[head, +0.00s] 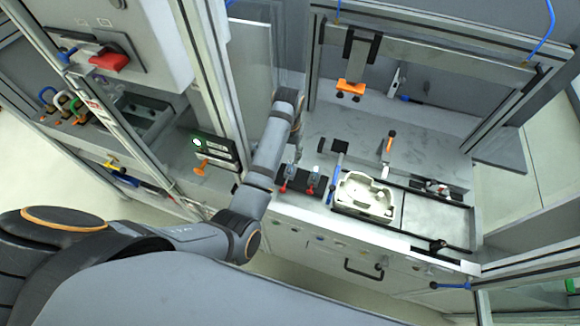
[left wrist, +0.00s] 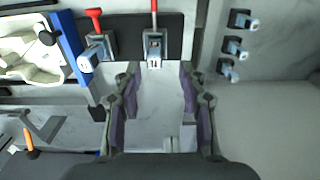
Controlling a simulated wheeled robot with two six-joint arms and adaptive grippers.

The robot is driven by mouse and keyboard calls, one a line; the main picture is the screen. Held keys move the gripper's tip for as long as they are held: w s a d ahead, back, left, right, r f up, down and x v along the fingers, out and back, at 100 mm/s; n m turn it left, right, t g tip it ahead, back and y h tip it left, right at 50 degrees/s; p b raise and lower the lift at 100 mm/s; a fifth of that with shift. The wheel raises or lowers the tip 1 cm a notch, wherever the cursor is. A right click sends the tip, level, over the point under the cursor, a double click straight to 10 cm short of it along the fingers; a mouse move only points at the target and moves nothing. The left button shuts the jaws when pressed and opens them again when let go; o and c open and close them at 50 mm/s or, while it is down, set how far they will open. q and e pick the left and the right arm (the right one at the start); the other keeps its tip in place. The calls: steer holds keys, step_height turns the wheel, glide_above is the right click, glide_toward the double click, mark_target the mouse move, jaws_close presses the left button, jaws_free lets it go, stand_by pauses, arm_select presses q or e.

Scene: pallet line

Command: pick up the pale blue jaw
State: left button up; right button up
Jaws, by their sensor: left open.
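Several pale blue-grey pieces show in the left wrist view; I cannot tell for certain which is the jaw. Three small ones sit in black holders at the upper right: a top piece (left wrist: 245,20), a middle piece (left wrist: 236,49) and a lower piece (left wrist: 229,71). Two more pale blue-grey blocks, a left block (left wrist: 92,56) and a right block (left wrist: 154,48), have red handles and sit on a black base. My left gripper (left wrist: 158,76) is open and empty, over bare bench, with the right block just beyond its fingertips. It also shows in the head view (head: 293,167). My right gripper is not in view.
A cream tray (head: 350,205) and a blue bar (head: 337,172) stand right of the red-handled blocks. An orange-handled tool (head: 389,144) stands behind the tray. An orange-tipped fixture (head: 351,89) hangs from the frame. The marble bench (head: 430,150) is clear at the back right.

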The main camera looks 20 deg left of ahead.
mark_target(290, 162)
arm_select(q)
steer(key=shift+w+f, duration=0.2)
steer(key=shift+s+d+f+p, duration=0.15)
steer(key=shift+f+p, duration=0.3)
steer(key=shift+s+d+f+p, duration=0.1)
steer(key=shift+f+p, duration=0.3)
steer(key=shift+p, duration=0.05)
steer(key=shift+s+d+f+p, duration=0.1)
steer(key=shift+s+f+p, duration=0.1)
steer(key=shift+f, duration=0.45)
steer(key=shift+s+f+p, duration=0.1)
steer(key=shift+f+p, duration=0.05)
steer(key=shift+f, duration=0.8)
steer(key=shift+w+f, duration=0.1)
steer(key=shift+f, duration=0.05)
jaws_close()
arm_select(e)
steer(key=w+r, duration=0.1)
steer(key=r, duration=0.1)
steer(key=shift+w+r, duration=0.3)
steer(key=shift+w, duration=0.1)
